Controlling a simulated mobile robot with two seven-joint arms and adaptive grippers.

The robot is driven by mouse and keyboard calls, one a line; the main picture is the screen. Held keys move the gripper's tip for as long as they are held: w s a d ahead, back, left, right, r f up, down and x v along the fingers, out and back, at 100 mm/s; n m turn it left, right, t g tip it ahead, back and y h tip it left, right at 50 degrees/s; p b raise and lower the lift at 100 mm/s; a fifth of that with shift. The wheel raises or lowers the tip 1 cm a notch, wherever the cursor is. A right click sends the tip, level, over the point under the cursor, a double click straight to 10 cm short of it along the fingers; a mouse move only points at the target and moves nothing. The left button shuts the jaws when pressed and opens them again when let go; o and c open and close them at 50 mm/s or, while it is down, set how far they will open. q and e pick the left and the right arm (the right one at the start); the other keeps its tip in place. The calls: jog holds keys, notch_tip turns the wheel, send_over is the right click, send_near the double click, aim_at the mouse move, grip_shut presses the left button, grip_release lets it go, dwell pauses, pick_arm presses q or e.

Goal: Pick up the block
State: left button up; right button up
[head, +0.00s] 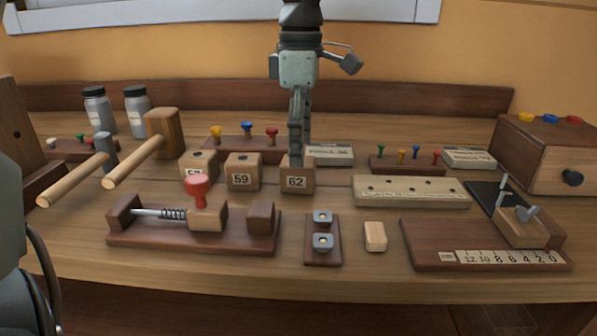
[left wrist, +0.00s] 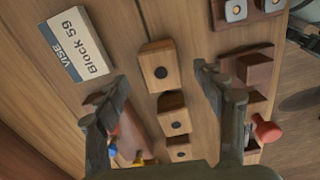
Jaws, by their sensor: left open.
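Three wooden blocks stand in a row on the bench, each with a dark hole on top. Block 62 (head: 297,177) is the rightmost, block 59 (head: 243,173) is in the middle, and a third block (head: 198,166) has a partly hidden number. My left gripper (head: 297,158) points down over block 62, in front of part of it. In the left wrist view the open gripper (left wrist: 160,76) has its fingers on either side of block 62 (left wrist: 160,64); contact cannot be told. A card (left wrist: 76,45) there reads "Block 59" and "VISE". My right gripper is not in view.
A vise-like fixture with a red knob (head: 197,187) stands in front of the blocks. Two mallets (head: 140,160) lie left, with jars behind. A rack of coloured pegs (head: 243,143) is behind. A small plain block (head: 374,236) and a scale board (head: 430,240) are at right.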

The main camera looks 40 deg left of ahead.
aim_at(298, 174)
pick_arm(q)
jog(key=f, duration=0.4)
jog(key=shift+s+a+f, duration=0.1)
jog(key=shift+a, duration=0.1)
jog(key=c, duration=1.3)
